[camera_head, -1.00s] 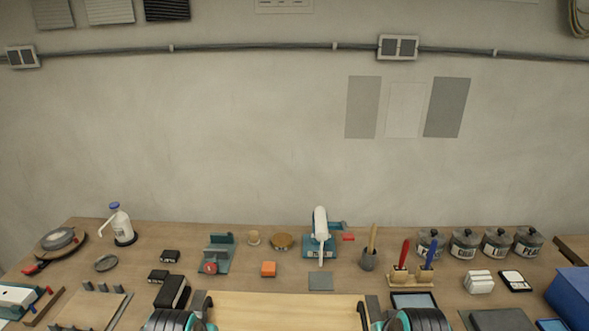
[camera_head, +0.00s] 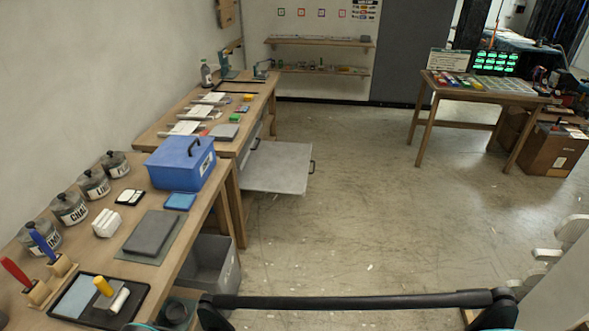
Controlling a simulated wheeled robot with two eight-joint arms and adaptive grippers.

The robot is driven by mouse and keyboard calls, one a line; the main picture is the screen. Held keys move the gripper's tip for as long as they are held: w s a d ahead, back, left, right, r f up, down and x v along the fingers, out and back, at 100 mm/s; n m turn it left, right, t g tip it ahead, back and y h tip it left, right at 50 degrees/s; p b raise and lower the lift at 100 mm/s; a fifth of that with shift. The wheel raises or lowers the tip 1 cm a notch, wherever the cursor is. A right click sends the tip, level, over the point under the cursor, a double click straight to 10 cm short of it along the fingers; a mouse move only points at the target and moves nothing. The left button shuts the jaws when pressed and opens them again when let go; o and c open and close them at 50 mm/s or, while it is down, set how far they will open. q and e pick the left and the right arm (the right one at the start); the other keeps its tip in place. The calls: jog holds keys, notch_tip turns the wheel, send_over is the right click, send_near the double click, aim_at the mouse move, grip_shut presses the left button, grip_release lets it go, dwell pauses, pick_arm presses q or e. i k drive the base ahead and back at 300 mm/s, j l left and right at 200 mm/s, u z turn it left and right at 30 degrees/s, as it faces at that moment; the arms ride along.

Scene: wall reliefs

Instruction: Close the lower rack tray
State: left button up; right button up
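A flat grey tray (camera_head: 277,170) sticks out to the right from under the second workbench (camera_head: 222,148), low above the floor. It is pulled well out, and its dark handle (camera_head: 311,166) is at its outer right end. Its inner end is hidden under the bench. A smaller dark handle (camera_head: 256,143) shows close to the bench side, above the tray's inner part. No fingers of my left or right gripper can be made out in the head view, and nothing of mine touches the tray.
The near bench holds a blue box (camera_head: 181,162), several labelled jars (camera_head: 94,184) and a black tray (camera_head: 68,317). A grey bin (camera_head: 213,263) stands below its right edge. Open floor (camera_head: 350,210) lies right of the grey tray. Another table (camera_head: 440,91) stands far right.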

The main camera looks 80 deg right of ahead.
aim_at(274, 167)
jog(key=l+z, duration=0.1)
jog(key=z, duration=0.35)
jog(key=l+z, duration=0.15)
jog(key=z, duration=0.3)
jog(key=l+z, duration=0.15)
jog(key=z, duration=0.3)
jog(key=l+z, duration=0.15)
jog(key=z, duration=0.25)
jog(key=i+l+z, duration=0.1)
jog(key=l+z, duration=0.15)
jog(key=l, duration=0.15)
jog(key=i+l+z, duration=0.2)
jog(key=l, duration=0.25)
jog(key=i+l+z, duration=0.25)
jog(key=l+u, duration=0.25)
jog(key=l, duration=0.2)
jog(key=i+l+u, duration=0.2)
jog(key=i+u, duration=0.15)
jog(key=i+l+u, duration=0.5)
jog(key=i+l, duration=0.95)
jog(key=l, duration=0.25)
jog(key=j+u, duration=0.05)
